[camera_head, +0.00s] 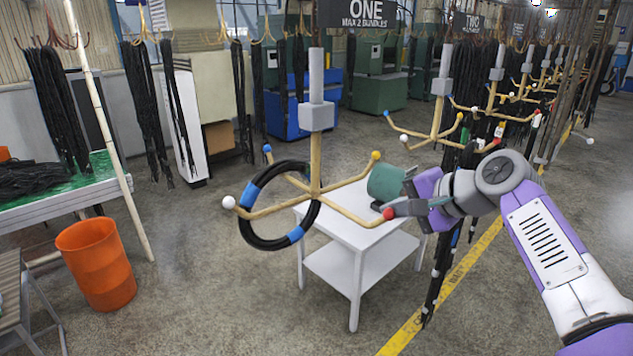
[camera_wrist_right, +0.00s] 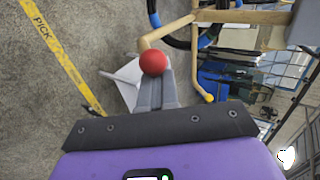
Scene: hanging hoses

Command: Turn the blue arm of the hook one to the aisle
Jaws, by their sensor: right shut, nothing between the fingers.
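Hook one (camera_head: 315,150) hangs under the ONE sign, with wooden arms tipped blue, white, yellow and red. Its blue tip (camera_head: 267,149) points to the back left, away from the yellow floor line. The white tip (camera_head: 228,202) is at front left, the yellow tip (camera_head: 376,155) at back right. The red tip (camera_head: 388,214) is at front right. My right gripper (camera_head: 397,209) is shut and empty, its fingertips at the red tip; the wrist view shows the red ball (camera_wrist_right: 153,62) just beyond the fingers (camera_wrist_right: 155,90). Contact is unclear. My left gripper is out of view.
A black hose coil with blue bands (camera_head: 250,194) hangs at the hook's left arms. A white table (camera_head: 345,232) stands below. A green cylinder (camera_head: 386,183) shows beside my gripper. The yellow aisle line (camera_head: 470,262) runs at right, near more hooks (camera_head: 437,120). An orange bin (camera_head: 97,265) stands left.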

